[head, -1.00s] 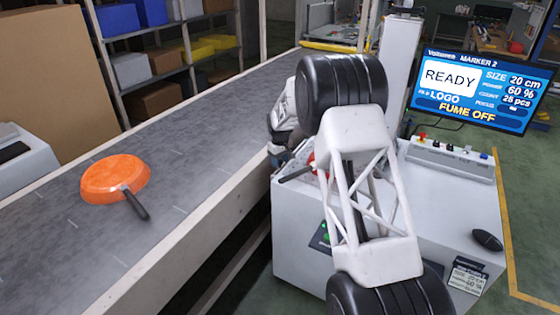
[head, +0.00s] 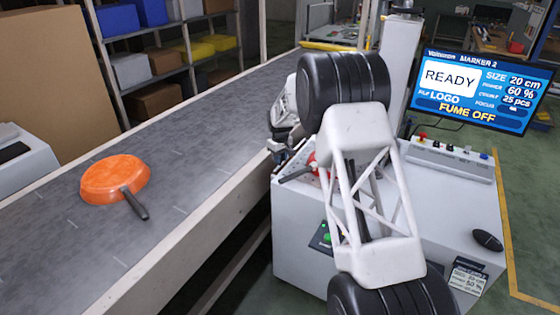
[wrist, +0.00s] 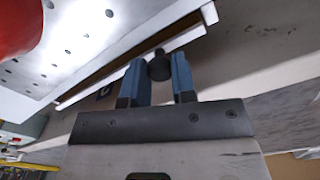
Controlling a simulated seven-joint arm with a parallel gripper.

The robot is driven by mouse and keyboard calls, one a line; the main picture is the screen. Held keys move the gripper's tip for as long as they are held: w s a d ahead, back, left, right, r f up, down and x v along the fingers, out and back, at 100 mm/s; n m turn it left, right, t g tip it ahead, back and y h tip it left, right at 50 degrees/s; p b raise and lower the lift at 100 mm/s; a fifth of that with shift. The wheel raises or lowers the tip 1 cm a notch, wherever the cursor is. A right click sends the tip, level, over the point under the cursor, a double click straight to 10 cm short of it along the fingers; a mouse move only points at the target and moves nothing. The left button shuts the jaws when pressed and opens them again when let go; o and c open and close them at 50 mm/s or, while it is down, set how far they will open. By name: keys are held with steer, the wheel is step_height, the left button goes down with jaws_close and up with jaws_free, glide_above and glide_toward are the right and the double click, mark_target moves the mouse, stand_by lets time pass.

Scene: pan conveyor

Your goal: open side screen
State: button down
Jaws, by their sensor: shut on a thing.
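In the wrist view, my gripper (wrist: 158,72) has its two blue fingers closed on a small black knob (wrist: 158,66). The knob sits by a long brown strip with pale edges (wrist: 135,58), which looks like the side screen; how far it stands open I cannot tell. In the head view, my gripper (head: 284,150) is at the conveyor side of the white marking machine (head: 300,240), and my own arm hides most of that spot. A red pan (wrist: 15,25) shows at the upper left of the wrist view, over a perforated white plate (wrist: 85,35).
An orange pan (head: 115,180) lies upside down on the grey conveyor (head: 60,250), left of the machine. The monitor (head: 475,90) reads READY and FUME OFF. A button panel (head: 445,152) and a black mouse (head: 487,240) are on the machine's right side.

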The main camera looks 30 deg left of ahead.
step_height(320, 180, up, 16)
stand_by(0.5)
steer(key=shift+r, duration=0.1)
steer(key=c, duration=0.9)
jaws_free()
steer(key=shift+r, duration=3.85)
